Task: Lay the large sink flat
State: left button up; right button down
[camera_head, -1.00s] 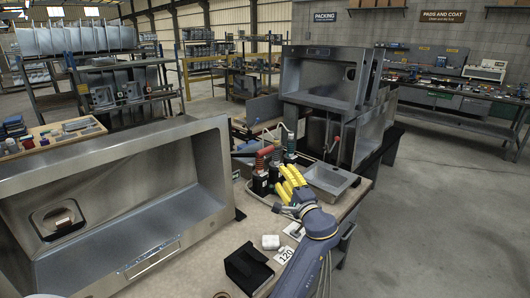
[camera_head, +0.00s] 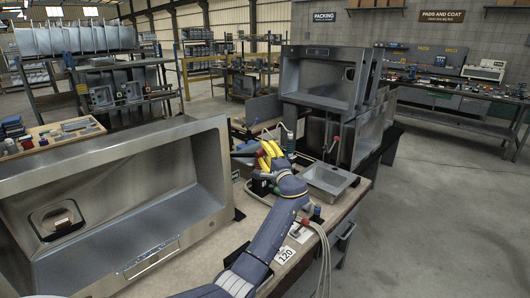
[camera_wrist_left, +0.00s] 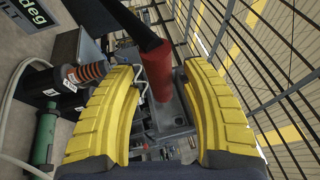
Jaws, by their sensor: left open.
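The large sink (camera_head: 165,185) is a steel basin tipped up on its side on the left of the bench in the head view. Its open side faces me and its drain hole (camera_head: 57,220) is at the left. My left gripper (camera_head: 268,156), with yellow fingers, is beyond the sink's right edge and apart from it, over the tools on the bench. In the left wrist view the fingers are spread wide (camera_wrist_left: 163,115). A red handle (camera_wrist_left: 156,72) with a black bar shows between them; I cannot tell whether they touch it. My right gripper is not in view.
A small grey sink (camera_head: 328,177) lies right of my left gripper. Large sinks (camera_head: 325,75) stand stacked behind it. A tag marked 120 (camera_head: 285,254) is near the bench's front. In the wrist view an orange-and-black tool (camera_wrist_left: 78,75) and a green cylinder (camera_wrist_left: 44,135) are at the left.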

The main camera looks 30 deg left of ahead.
pick_arm(q)
jog(key=shift+w+a+r, duration=0.1)
jog(key=shift+w+a, duration=0.2)
jog(key=shift+a, duration=0.15)
jog(key=shift+c, duration=0.5)
grip_shut()
